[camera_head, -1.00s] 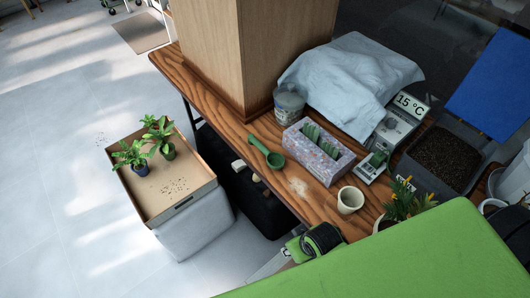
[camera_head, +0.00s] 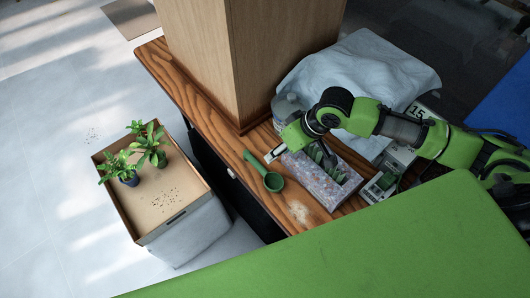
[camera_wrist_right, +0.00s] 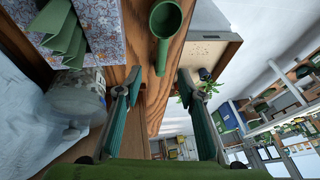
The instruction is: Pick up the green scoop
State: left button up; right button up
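The green scoop (camera_head: 273,181) lies on the wooden table near its front edge, with its round bowl toward the right and its handle pointing up-left. In the right wrist view the scoop (camera_wrist_right: 164,22) is at the top centre, its handle pointing down toward the gap between the fingers. My right gripper (camera_head: 274,153) is just beside the handle in the head view. In the wrist view this gripper (camera_wrist_right: 158,78) is open and empty, its fingers well apart. Contact with the scoop is not visible. My left gripper is not in view.
A speckled box (camera_head: 325,186) with green items stands right of the scoop. A wooden column (camera_head: 205,60) rises behind it. A pale cloth (camera_head: 365,65) lies at the back. A box tray (camera_head: 150,208) with potted plants stands off the table at left.

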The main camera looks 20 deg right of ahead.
aim_at(262, 167)
jog(key=a+f, duration=0.2)
jog(key=f, duration=0.1)
jog(key=shift+w+f+p, duration=0.15)
jog(key=shift+f+p, duration=0.05)
jog(key=shift+p, duration=0.1)
jog(key=x, duration=0.2)
jog(key=shift+w+f, duration=0.2)
jog(key=shift+f, duration=0.2)
jog(key=p+x, duration=0.1)
jog(key=x, duration=0.1)
jog(key=shift+w+f, duration=0.15)
jog(key=shift+f, duration=0.15)
jog(key=x, duration=0.3)
jog(key=shift+f, duration=0.3)
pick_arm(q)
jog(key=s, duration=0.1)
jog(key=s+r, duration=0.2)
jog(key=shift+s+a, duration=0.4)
pick_arm(e)
jog(key=shift+c, duration=0.4)
grip_shut()
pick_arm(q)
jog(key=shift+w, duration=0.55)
